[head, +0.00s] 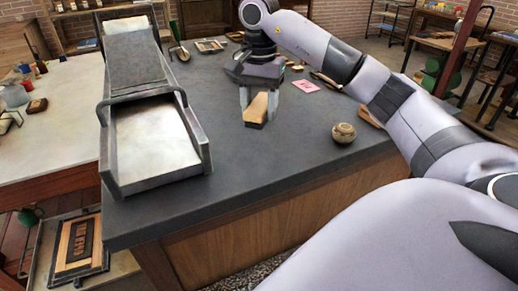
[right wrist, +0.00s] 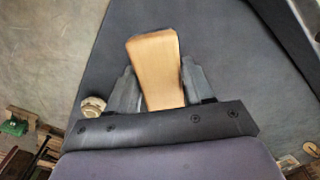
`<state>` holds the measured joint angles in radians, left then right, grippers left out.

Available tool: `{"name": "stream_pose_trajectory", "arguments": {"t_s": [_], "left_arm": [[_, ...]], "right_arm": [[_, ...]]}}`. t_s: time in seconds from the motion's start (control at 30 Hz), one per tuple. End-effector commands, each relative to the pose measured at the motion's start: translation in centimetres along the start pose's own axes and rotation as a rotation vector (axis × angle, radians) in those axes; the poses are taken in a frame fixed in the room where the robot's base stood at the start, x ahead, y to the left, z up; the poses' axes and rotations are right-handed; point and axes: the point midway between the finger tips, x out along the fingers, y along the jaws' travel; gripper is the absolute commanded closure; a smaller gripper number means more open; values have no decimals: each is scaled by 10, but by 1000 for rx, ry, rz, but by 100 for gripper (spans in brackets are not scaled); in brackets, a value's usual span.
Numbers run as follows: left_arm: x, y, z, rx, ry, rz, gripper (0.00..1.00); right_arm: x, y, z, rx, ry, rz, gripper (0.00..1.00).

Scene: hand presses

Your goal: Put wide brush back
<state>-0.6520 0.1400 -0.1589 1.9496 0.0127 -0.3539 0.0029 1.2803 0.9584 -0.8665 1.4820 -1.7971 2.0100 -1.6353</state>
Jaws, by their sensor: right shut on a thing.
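The wide brush (head: 257,107) has a pale wooden body with a dark lower edge. My right gripper (head: 260,100) points down over the dark-topped table and is shut on the brush. In the right wrist view the brush's wooden part (right wrist: 154,68) stands between the two grey fingers of the gripper (right wrist: 152,82). In the head view the brush's lower end is close to the tabletop; I cannot tell whether it touches. My left gripper is not in view.
A metal press bed (head: 152,140) fills the table's left part. A round pot (head: 344,132) sits near the right edge. A pink card (head: 306,86) and small items lie behind. A white table (head: 50,135) stands at left. The table's front middle (head: 240,185) is clear.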

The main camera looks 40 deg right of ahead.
Motion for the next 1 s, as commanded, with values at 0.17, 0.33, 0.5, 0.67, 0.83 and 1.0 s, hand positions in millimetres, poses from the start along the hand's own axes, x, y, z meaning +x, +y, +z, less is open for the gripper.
{"name": "stream_pose_trajectory", "arguments": {"t_s": [0.17,0.33,0.5,0.67,0.83,1.0], "left_arm": [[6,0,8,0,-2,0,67],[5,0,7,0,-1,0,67],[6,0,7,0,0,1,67],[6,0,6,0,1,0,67],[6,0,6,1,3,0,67],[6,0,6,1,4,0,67]], "right_arm": [[39,1,0,-1,-2,4,77],[58,0,0,0,-1,1,77],[70,1,0,0,0,1,77],[93,1,0,1,-1,3,77],[99,0,0,0,1,-1,77],[100,0,0,0,0,-1,77]]}}
